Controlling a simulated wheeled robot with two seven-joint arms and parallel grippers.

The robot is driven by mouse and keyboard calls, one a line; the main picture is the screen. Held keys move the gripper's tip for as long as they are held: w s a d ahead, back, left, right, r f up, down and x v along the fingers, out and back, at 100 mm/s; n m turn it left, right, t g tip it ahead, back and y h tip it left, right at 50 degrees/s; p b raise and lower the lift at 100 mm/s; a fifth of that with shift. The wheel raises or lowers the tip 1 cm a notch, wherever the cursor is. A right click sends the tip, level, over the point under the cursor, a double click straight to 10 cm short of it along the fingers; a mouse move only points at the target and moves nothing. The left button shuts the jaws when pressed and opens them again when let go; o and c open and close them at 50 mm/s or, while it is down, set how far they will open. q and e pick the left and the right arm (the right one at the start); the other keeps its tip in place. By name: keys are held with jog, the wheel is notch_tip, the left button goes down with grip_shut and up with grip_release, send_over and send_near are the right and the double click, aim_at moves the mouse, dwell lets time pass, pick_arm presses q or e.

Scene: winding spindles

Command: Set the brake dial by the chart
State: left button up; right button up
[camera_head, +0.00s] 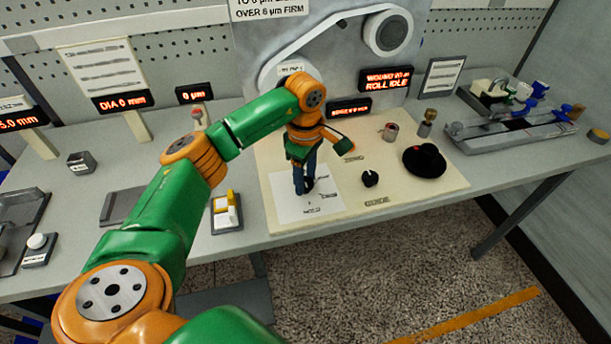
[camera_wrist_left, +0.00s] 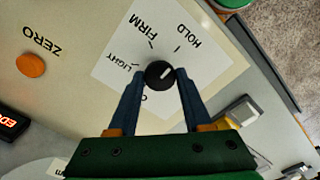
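The brake dial (camera_wrist_left: 160,75) is a black knob with a white pointer line, on a white card (camera_wrist_left: 112,78) marked LIGHT, FIRM and HOLD; another label is mostly covered by a finger. The pointer slants up-right in the left wrist view, nearest the HOLD side. My left gripper (camera_wrist_left: 159,74) has its blue fingers on both sides of the dial, seemingly touching it. In the head view my left gripper (camera_head: 304,187) points down over the card. The chart (camera_head: 270,8) at the top is cut off; its lower line ends in "µm FIRM". My right gripper is out of view.
A display (camera_head: 196,93) reads 0 µm, and another (camera_head: 386,78) reads ROLL IDLE. On the cream panel are an orange ZERO button (camera_wrist_left: 31,65), a black knob (camera_head: 370,178) near GUIDE and a black round part (camera_head: 424,160). A yellow-white switch (camera_head: 226,211) stands left of the panel.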

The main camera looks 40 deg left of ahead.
pick_arm(q)
grip_shut()
jog(key=n+p, duration=0.1)
jog(key=n, duration=0.4)
jog(key=shift+r+n, duration=0.1)
jog(key=shift+n, duration=0.2)
jog(key=n+p, duration=0.1)
jog(key=n, duration=0.5)
dwell(0.4)
jog(key=o, duration=0.7)
grip_release()
